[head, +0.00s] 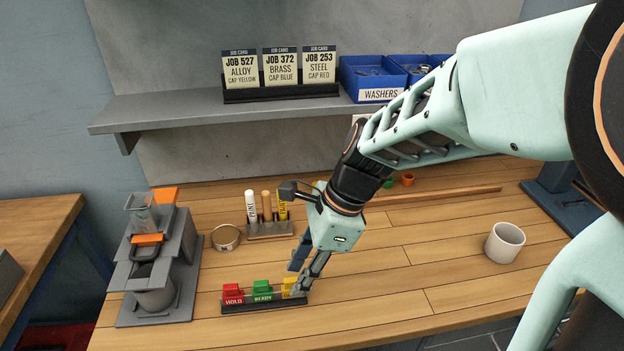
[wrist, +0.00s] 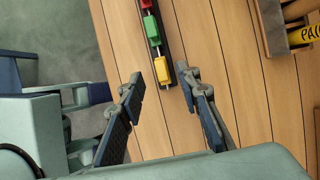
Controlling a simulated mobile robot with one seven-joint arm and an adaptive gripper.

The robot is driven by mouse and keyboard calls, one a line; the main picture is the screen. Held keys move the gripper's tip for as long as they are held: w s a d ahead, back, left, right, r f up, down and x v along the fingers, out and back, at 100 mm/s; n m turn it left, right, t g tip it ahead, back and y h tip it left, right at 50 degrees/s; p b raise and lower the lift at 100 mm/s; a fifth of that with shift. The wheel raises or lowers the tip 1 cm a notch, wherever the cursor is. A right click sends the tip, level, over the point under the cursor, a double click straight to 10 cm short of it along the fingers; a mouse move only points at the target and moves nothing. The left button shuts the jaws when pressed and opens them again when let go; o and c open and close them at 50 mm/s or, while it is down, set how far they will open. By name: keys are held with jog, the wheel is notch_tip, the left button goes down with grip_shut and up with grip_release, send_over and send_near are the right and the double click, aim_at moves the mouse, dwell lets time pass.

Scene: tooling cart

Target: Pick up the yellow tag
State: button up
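The yellow tag (head: 288,285) is at the right end of a dark rack (head: 265,306) near the front of the wooden bench. A red tag (head: 232,292) marked HOLD and a green tag (head: 262,288) marked READY sit to its left. My gripper (head: 297,279) is at the yellow tag, partly covering it in the head view. In the wrist view, my gripper (wrist: 160,83) is open, with one finger on each side of the yellow tag (wrist: 162,70) and visible gaps between. I cannot tell its exact height over the tag.
A grey device (head: 155,265) stands left of the rack. A marker holder (head: 270,230) and a round tin (head: 226,237) are behind it. A white mug (head: 505,242) stands at the right. The bench between rack and mug is clear.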

aim_at(294, 279)
jog(key=x, duration=0.4)
jog(key=shift+w+a, duration=0.1)
jog(key=shift+w, duration=0.05)
grip_shut()
jog(key=shift+r, duration=0.1)
